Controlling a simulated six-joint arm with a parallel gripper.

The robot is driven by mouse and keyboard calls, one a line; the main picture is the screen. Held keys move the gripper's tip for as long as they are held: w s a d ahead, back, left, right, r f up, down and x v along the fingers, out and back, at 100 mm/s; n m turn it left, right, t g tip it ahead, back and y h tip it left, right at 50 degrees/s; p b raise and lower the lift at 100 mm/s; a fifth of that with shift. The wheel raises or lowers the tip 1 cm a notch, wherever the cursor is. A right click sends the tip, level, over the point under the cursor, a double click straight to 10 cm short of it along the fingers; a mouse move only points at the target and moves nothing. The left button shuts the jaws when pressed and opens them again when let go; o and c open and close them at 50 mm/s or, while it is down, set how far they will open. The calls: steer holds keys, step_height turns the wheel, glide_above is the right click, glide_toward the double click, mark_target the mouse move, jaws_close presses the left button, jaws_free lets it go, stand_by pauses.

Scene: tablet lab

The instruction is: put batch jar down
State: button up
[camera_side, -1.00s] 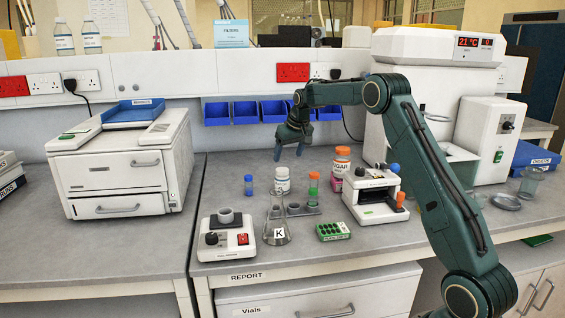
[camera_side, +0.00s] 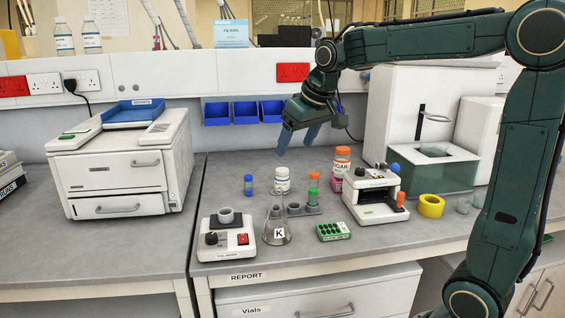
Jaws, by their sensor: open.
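A small white-capped jar (camera_side: 282,180) with a pale label stands upright on the grey bench, behind the flask. It is probably the batch jar, but its print is too small to read. My gripper (camera_side: 298,141) is open and empty, pointing down above the jar and slightly right of it in the picture. A clear gap shows between the fingertips and the cap.
Bench left of the vial is clear.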

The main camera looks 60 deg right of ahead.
steer(key=s+a+f, duration=0.2)
steer(key=s+a, duration=0.1)
steer(key=s, duration=0.4)
steer(key=s+a+f+n, duration=0.1)
steer(key=s+a+f, duration=0.1)
steer(key=s, duration=0.5)
steer(key=s+a+f+n+y, duration=0.1)
steer(key=s+a, duration=0.3)
steer(key=s, duration=0.4)
steer(key=shift+a+f+t, duration=0.3)
steer(key=shift+a+f, duration=0.05)
steer(key=shift+f, duration=0.15)
